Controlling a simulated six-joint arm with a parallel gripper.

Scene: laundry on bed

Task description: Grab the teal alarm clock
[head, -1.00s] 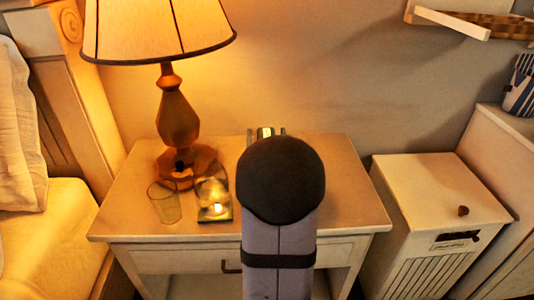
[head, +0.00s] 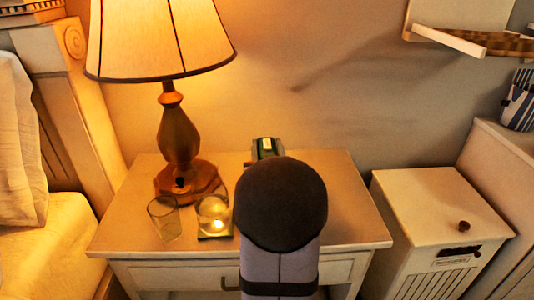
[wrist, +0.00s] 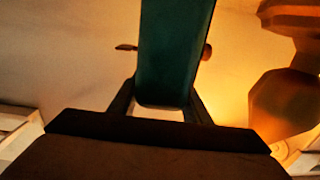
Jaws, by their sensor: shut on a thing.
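The teal alarm clock (wrist: 172,55) fills the upper middle of the wrist view as a dark teal block. My gripper (wrist: 160,100) is shut on it, with a dark finger on each side of its lower end. In the head view only a small green and pale top part of the clock (head: 266,147) shows behind my dark arm. The rest of the clock and my fingers are mostly hidden there by the arm. I cannot tell from the head view how far the clock is above the nightstand.
The nightstand (head: 345,225) holds a lit lamp (head: 178,135), an empty glass (head: 164,220) and a glass candle holder (head: 213,215) left of my arm. The nightstand's right side is clear. A white cabinet (head: 430,205) stands to the right, the bed (head: 45,245) to the left.

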